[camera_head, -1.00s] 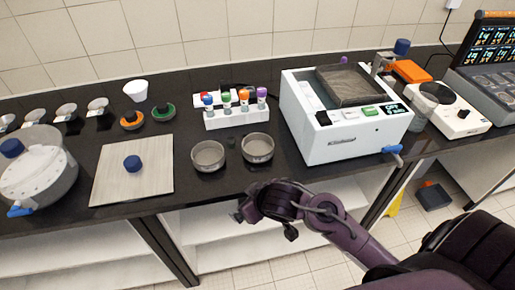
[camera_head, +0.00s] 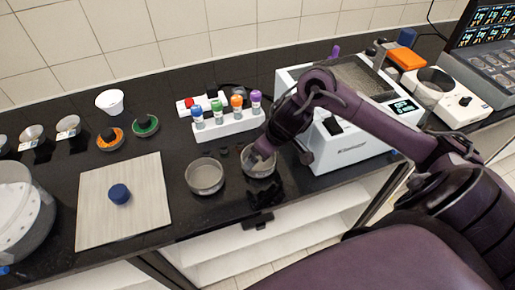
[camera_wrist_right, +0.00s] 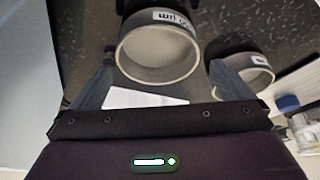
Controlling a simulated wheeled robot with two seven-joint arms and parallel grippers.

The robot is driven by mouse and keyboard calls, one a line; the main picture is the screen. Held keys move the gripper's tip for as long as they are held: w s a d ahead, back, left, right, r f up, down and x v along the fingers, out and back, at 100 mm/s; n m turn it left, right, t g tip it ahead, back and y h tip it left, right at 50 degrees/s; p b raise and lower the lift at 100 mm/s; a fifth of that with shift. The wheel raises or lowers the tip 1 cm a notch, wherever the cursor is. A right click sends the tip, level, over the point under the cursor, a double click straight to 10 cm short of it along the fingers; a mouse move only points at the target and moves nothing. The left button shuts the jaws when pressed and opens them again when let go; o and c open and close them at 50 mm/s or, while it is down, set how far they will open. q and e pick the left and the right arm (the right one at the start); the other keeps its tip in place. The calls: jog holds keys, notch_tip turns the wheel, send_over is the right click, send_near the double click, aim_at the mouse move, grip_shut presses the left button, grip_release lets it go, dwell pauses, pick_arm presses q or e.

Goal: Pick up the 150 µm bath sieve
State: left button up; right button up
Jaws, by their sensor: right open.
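Two round grey sieves stand on the black bench. The right one (camera_head: 259,172) is partly hidden by my right gripper (camera_head: 262,152), which points down at it. The left one (camera_head: 205,177) stands beside it, uncovered. In the right wrist view, one sieve (camera_wrist_right: 158,55) lies between the two open fingers of my right gripper (camera_wrist_right: 161,66), and the other sieve (camera_wrist_right: 244,72) is beside one finger. Each has a white label, but I cannot read a size, so I cannot tell which is 150 µm. I cannot tell whether the fingers touch the sieve. My left gripper is not in view.
A white rack (camera_head: 228,127) of colour-capped tubes stands behind the sieves. A white bath machine (camera_head: 350,148) is close on the right. A pale board (camera_head: 95,205) with a blue knob (camera_head: 119,194) lies left. Orange (camera_head: 110,141) and green (camera_head: 145,127) rings are behind it.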

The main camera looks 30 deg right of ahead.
aim_at(259, 162)
jog(key=shift+w+f, duration=0.1)
jog(key=shift+f, duration=0.55)
jog(key=x, duration=0.3)
jog(key=shift+w, duration=0.2)
jog(key=shift+w+f, duration=0.25)
jog(key=shift+f, duration=0.25)
jog(key=c, duration=0.7)
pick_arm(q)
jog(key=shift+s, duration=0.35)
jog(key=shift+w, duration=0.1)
pick_arm(e)
jog(key=shift+r, duration=0.1)
